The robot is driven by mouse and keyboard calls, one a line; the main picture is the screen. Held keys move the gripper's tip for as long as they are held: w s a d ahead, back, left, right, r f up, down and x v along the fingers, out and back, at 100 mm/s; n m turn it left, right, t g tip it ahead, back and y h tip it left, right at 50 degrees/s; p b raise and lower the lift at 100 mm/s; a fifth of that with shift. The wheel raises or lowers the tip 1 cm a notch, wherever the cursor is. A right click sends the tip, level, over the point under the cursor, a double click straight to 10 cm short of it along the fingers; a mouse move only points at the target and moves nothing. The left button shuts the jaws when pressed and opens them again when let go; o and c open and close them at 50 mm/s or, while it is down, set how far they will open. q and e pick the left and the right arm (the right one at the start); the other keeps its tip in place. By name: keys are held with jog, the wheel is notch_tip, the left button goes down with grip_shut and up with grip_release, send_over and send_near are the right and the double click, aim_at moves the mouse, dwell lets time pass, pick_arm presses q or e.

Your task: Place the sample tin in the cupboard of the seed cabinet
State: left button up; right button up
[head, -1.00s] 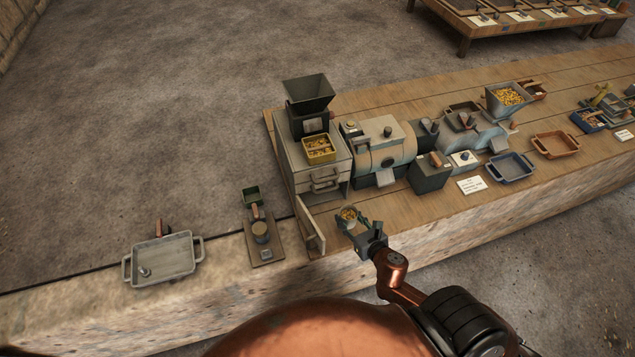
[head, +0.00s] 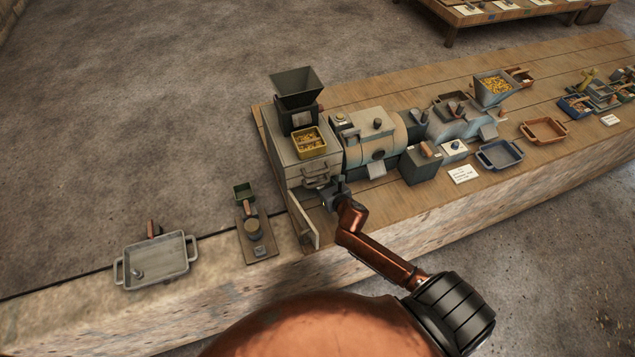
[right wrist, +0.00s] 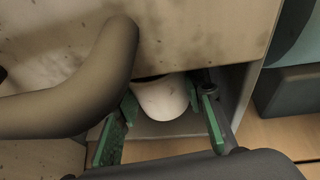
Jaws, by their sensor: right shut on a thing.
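The seed cabinet (head: 288,152) stands at the left end of the wooden bench, with a drawer and its handle (head: 322,179) above the cupboard. The cupboard door (head: 303,223) is swung open toward the front. My right gripper (head: 331,193) is at the cupboard opening, under the drawer. In the right wrist view, the pale sample tin (right wrist: 162,100) is between the green fingers of my right gripper (right wrist: 165,118), at or inside the cupboard; its top is partly hidden by the cabinet front (right wrist: 205,35). The head view hides the tin. My left gripper is not in view.
A yellow box of seeds (head: 309,142) and a dark hopper (head: 296,88) sit on the cabinet. A drum machine (head: 372,140) stands close to its right. A grey tray (head: 157,262) and a small board with a round weight (head: 254,228) lie to the left. The bench front is partly clear.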

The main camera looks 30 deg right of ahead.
jog(key=shift+f, duration=0.85)
jog(key=shift+f, duration=0.2)
jog(key=o, duration=1)
jog(key=shift+r, duration=0.1)
jog(key=shift+s+r, duration=0.15)
jog(key=shift+s, duration=0.05)
jog(key=p+v, duration=0.1)
jog(key=v, duration=1)
jog(key=shift+s+r, duration=0.15)
jog(key=shift+s, duration=0.15)
